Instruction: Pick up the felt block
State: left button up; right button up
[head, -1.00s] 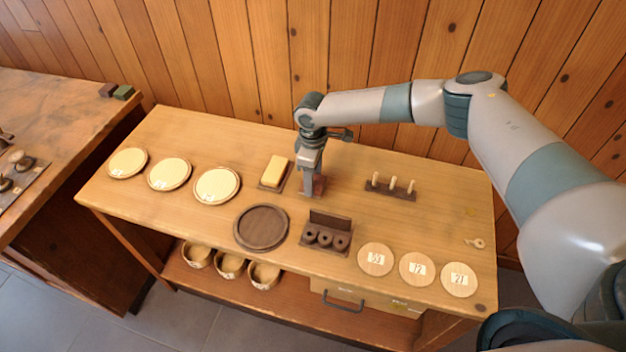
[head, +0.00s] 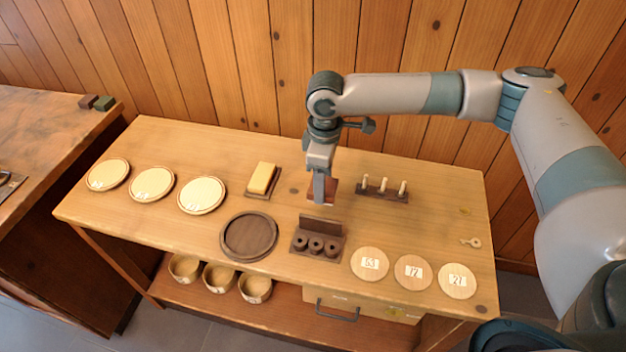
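A flat dark red block (head: 331,186), which I take for the felt block, is at the middle of the table's back half. My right gripper (head: 319,199) points down at it and covers its middle. The fingers look closed on it, and it has moved along with them. The exact finger contact is hidden, and I cannot tell how high the block is above the table. My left gripper is not in view.
A yellow block on a dark tray (head: 276,187) lies left of the gripper, a peg rack (head: 383,195) right. In front are a round dark tray (head: 225,236) and a spool holder (head: 320,224). Pale discs lie at both ends. A second table (head: 50,150) stands left.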

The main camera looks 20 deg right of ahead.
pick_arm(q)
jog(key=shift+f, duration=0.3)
pick_arm(e)
jog(key=shift+s+d+r, duration=0.2)
jog(key=shift+s+r, duration=0.15)
jog(key=shift+s, duration=0.2)
jog(key=shift+s+d+r, duration=0.15)
jog(key=shift+s+r, duration=0.2)
jog(key=shift+s, duration=0.2)
